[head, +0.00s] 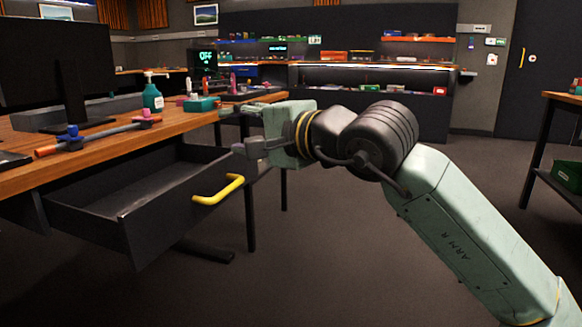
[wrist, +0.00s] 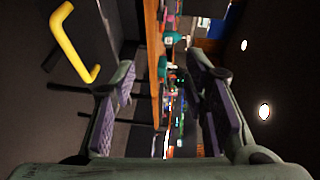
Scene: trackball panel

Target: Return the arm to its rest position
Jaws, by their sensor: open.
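My gripper (head: 238,132) is in the middle of the head view, at the end of my pale green arm. It points left, near the right end of the wooden desk (head: 100,150) and above the open drawer's yellow handle. In the wrist view my gripper (wrist: 165,95) shows two fingers with purple pads, spread apart with nothing between them. The desk edge and small items appear beyond the fingers. The yellow handle (wrist: 72,45) is at the upper left of that view, apart from the fingers.
The dark drawer (head: 130,205) stands pulled out below the desk. A teal pump bottle (head: 153,97), a teal box (head: 201,103) and a monitor (head: 65,65) are on the desk. A side table (head: 560,97) stands at right. Floor around my arm looks clear.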

